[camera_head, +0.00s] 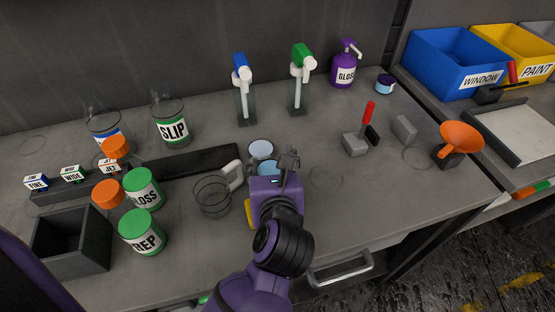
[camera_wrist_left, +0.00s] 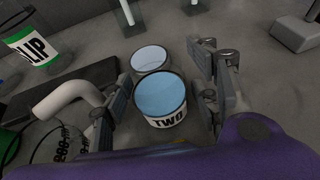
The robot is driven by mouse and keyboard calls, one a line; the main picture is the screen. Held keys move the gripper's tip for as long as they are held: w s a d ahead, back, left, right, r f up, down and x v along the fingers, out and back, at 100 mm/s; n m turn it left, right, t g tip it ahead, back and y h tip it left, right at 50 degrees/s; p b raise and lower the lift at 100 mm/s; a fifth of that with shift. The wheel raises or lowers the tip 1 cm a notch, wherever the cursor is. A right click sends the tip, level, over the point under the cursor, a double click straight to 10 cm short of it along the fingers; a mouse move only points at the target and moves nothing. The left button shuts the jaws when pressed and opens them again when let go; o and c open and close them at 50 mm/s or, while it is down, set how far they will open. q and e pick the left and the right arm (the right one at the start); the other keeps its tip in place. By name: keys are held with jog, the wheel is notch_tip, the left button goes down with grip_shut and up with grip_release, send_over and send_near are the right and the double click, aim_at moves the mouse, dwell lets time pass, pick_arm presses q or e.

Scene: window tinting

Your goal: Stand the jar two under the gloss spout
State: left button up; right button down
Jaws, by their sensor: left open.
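Jar two (camera_wrist_left: 166,122), a short jar with light blue contents and a "TWO" label, stands upright between the fingers of my left gripper (camera_wrist_left: 160,75). In the head view its blue top (camera_head: 264,168) is partly hidden by the gripper. The left gripper (camera_head: 274,165) is open, with a finger on each side of the jar; I cannot tell whether either touches it. A purple pump bottle labelled GLOSS (camera_head: 343,72) stands at the back right, its spout (camera_head: 352,47) pointing right. My right gripper is not in view.
A pale-topped jar (camera_head: 260,148) stands just behind jar two. A clear jug (camera_head: 212,195) with a white handle is close on the left. Blue (camera_head: 242,75) and green (camera_head: 303,60) taps stand behind. A small blue jar (camera_head: 384,84) is beside the pump bottle.

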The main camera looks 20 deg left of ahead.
pick_arm(q)
jog(key=shift+w, duration=0.15)
jog(key=shift+s+r, duration=0.1)
jog(key=shift+s, duration=0.1)
jog(key=shift+s+a+r, duration=0.1)
jog(key=shift+s+r, duration=0.05)
jog(key=shift+s, duration=0.25)
jog(key=c, duration=0.4)
jog(key=shift+c, duration=1.4)
jog(key=shift+w, duration=0.15)
jog(key=c, duration=0.3)
jog(key=shift+c, duration=0.4)
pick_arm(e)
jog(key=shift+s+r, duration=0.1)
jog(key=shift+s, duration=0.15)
